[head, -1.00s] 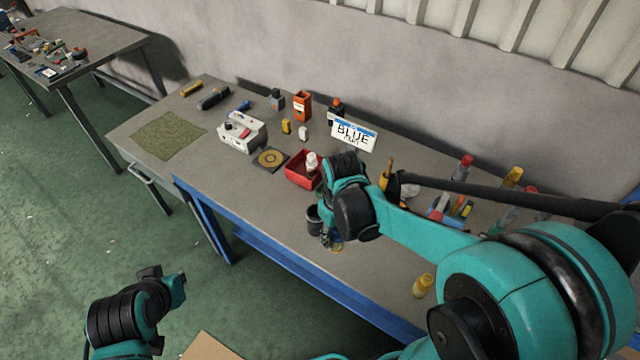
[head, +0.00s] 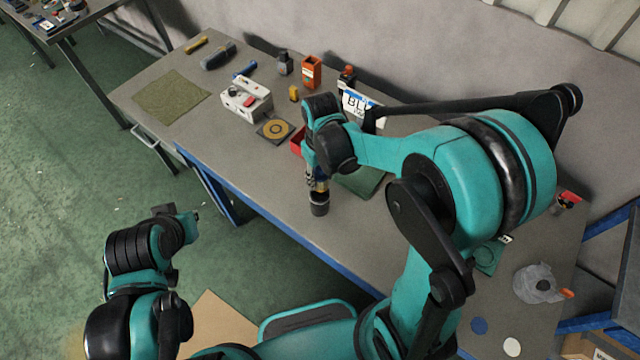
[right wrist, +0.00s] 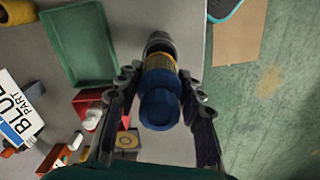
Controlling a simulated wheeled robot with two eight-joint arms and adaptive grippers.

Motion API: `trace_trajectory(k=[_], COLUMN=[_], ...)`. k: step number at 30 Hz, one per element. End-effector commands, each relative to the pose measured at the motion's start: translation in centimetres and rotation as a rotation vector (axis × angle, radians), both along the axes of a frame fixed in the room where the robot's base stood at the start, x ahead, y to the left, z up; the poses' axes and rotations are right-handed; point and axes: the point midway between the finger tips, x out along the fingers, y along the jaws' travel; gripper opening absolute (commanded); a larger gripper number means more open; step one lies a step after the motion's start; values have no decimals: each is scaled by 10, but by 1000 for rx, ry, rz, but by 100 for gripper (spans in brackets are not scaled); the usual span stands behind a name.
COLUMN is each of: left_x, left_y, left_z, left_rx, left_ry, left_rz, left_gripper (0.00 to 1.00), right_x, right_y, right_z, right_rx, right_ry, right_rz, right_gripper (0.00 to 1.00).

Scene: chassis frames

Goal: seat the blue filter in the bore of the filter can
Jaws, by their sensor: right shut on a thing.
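The blue filter (right wrist: 160,107) has a blue cap and a yellow pleated body; it fills the middle of the right wrist view. My right gripper (head: 317,176) is shut on it, one finger on each side. The dark grey filter can (head: 319,206) stands near the table's front edge, directly under the gripper in the head view. In the right wrist view the can's dark mouth (right wrist: 158,44) shows just past the filter's yellow end. I cannot tell whether that end is inside the bore. My left gripper (head: 190,222) is away from the table at lower left; its fingers are unclear.
A green tray (right wrist: 70,62) and a red bin (right wrist: 84,104) lie beside the can. A "BLUE PART" sign (right wrist: 18,108) stands farther back. A white box (head: 246,99) and a dark plate with a yellow ring (head: 262,131) are to the left. The front-left tabletop is clear.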

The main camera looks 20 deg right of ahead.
Motion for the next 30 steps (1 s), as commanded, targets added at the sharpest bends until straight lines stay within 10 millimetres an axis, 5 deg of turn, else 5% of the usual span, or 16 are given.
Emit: trace_trajectory(k=[11,30], left_x=[0,0], left_y=[0,0], left_z=[-10,-21], left_rx=[0,0], left_ry=[0,0], left_rz=[0,0], left_gripper=[0,0], right_x=[4,3], right_y=[2,2], right_z=[-41,-54], right_rx=[0,0], right_ry=[0,0], right_rz=[0,-1], right_gripper=[9,9])
